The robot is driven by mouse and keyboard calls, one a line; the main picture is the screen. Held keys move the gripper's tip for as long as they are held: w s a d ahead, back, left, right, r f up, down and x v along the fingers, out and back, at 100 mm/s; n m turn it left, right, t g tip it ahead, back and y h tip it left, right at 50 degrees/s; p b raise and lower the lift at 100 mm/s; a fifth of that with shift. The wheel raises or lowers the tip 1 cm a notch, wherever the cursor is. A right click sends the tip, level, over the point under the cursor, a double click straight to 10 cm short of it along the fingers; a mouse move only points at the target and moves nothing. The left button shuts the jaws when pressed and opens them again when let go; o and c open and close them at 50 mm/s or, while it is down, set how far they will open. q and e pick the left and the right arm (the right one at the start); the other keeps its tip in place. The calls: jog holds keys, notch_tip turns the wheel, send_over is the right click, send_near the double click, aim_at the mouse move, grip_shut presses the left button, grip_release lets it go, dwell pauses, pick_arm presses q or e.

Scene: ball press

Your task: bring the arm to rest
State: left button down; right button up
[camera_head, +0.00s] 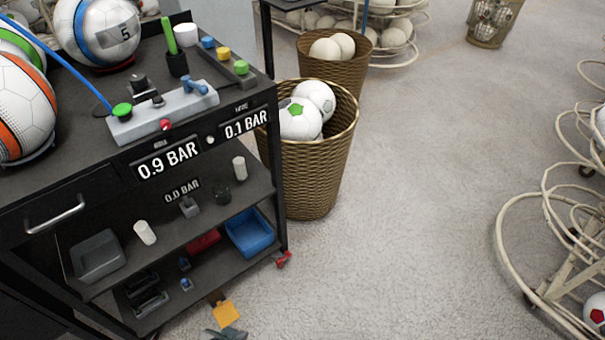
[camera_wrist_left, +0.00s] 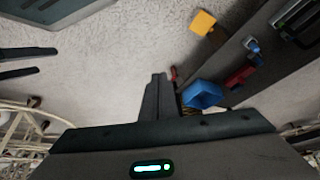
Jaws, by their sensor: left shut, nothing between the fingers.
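My left gripper (camera_head: 223,334) just shows at the bottom edge of the head view, low in front of the cart. In the left wrist view its fingers (camera_wrist_left: 157,98) are together, with nothing between them. The gripper hangs over the floor, apart from the cart (camera_head: 105,190). Most of the left arm is hidden below the head view.
The cart carries balls, a grey gauge block (camera_head: 163,115) and small parts; a blue bin (camera_head: 249,233) sits on its low shelf. A yellow piece (camera_head: 226,313) is close to the gripper. Wicker baskets (camera_head: 318,165) stand behind; wire racks (camera_head: 545,230) stand right. Middle floor is clear.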

pick_arm(q)
jog(key=s+d+f+t+h, duration=0.1)
jog(key=s+d+f+t, duration=0.1)
jog(key=f, duration=1.5)
jog(key=shift+s+d+f, duration=0.2)
jog(key=shift+s+d, duration=0.25)
jog(key=shift+d, duration=0.1)
pick_arm(e)
jog(key=shift+s+d+f, duration=0.1)
jog(key=shift+s+d, duration=0.1)
jog(key=shift+d, duration=0.1)
jog(key=shift+w, duration=0.15)
